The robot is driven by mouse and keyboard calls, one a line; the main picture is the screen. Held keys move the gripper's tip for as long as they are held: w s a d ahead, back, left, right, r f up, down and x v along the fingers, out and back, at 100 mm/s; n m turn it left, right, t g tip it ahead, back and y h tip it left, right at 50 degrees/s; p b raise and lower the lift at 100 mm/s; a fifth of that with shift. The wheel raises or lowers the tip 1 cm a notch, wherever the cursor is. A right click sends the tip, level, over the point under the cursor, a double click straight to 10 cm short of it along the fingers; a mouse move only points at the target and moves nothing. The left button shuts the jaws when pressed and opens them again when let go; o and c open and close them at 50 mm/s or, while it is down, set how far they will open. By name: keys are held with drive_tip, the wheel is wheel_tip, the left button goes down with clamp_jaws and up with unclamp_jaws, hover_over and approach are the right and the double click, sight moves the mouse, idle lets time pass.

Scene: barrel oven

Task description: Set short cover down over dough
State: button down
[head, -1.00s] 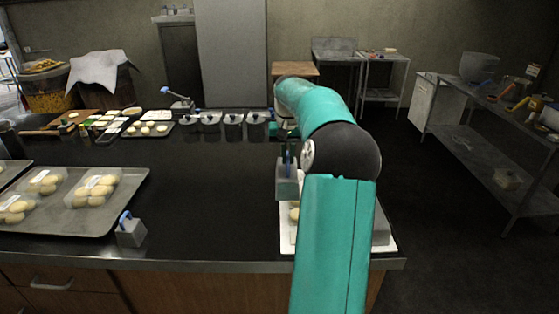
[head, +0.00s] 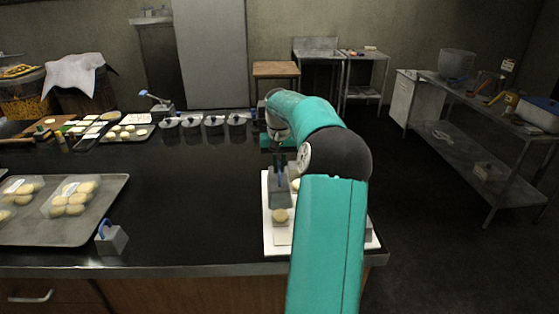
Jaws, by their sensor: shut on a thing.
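My gripper (head: 279,165) is shut on the blue handle (head: 282,176) of a small grey box-like cover (head: 281,195). The cover is upright over the left part of a white board (head: 272,242). A round pale dough piece (head: 280,216) shows on the board just at the cover's near lower edge. Another dough piece (head: 296,185) shows to the right of the cover, partly behind my arm. I cannot tell whether the cover touches the board or hangs above it. My arm hides most of the board's right side.
A grey block with a blue handle (head: 112,240) stands near the counter's front edge. A metal tray (head: 105,215) with bagged dough lies at left. Several lidded pots (head: 214,130) line the back. The dark counter (head: 190,195) between is clear.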

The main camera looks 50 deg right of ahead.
sight(280, 187)
drive_tip(key=shift+s+f, duration=0.1)
drive_tip(key=shift+f, duration=3.8)
drive_tip(key=shift+f, duration=0.5)
drive_tip(key=c, duration=1.4)
unclamp_jaws()
wheel_tip(280, 187, up, 14)
drive_tip(key=shift+f, duration=0.1)
